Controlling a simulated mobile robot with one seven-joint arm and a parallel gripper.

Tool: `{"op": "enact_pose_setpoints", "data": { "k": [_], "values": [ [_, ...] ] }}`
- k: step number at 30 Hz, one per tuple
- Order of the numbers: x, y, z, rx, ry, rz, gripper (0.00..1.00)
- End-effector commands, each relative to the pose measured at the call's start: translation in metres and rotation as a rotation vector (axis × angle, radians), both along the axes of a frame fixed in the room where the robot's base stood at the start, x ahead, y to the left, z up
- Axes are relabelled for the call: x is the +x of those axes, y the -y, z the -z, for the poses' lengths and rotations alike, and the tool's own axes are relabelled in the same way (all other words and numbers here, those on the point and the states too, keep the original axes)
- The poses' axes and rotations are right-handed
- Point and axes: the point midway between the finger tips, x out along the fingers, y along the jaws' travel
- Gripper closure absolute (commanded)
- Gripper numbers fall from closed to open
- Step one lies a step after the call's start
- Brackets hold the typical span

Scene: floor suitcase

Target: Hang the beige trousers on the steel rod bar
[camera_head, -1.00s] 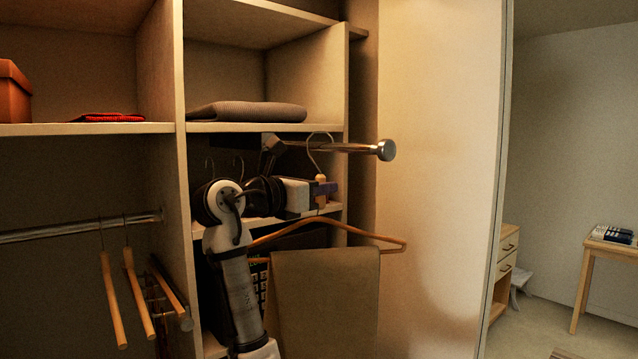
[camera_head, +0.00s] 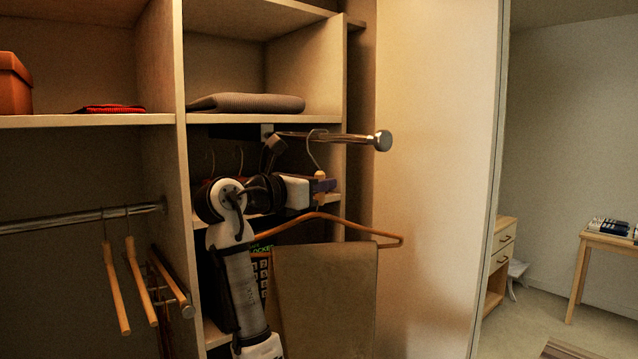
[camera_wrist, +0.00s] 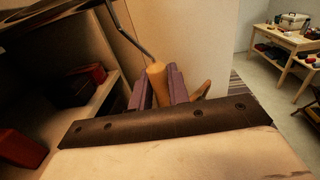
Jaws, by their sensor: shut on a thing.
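The beige trousers (camera_head: 325,290) hang folded over a wooden hanger (camera_head: 385,238) in the head view. My gripper (camera_head: 320,186) is shut on the wooden neck of this hanger, just below its metal hook. In the wrist view, my gripper (camera_wrist: 158,88) has its purple fingers on both sides of the wooden neck (camera_wrist: 157,75), with the hook wire rising from it. The steel rod bar (camera_head: 345,138) sticks out from the wardrobe towards the right, ending in a round knob. The hook's top overlaps the rod in the head view; I cannot tell if it rests on it.
Empty wooden hangers (camera_head: 118,285) hang from another rail (camera_head: 80,222) at the left. A folded grey cloth (camera_head: 245,103) lies on the shelf above the rod. A pale wardrobe panel (camera_head: 435,150) stands right of the rod. A small table (camera_head: 600,240) is far right.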

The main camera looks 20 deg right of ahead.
Motion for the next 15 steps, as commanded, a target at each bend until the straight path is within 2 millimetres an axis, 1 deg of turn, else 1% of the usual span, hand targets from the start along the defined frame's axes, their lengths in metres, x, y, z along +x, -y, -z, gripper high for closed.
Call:
{"op": "enact_pose_setpoints", "data": {
  "k": [11, 12, 15],
  "values": [
    [-0.0006, -0.0004, 0.0009, -0.002, 0.003, 0.0, 1.0],
    [-0.0006, -0.0004, 0.0009, -0.003, 0.004, 0.0, 0.77],
    [-0.0006, -0.0003, 0.0011, -0.002, 0.002, 0.0, 0.64]
  ]
}}
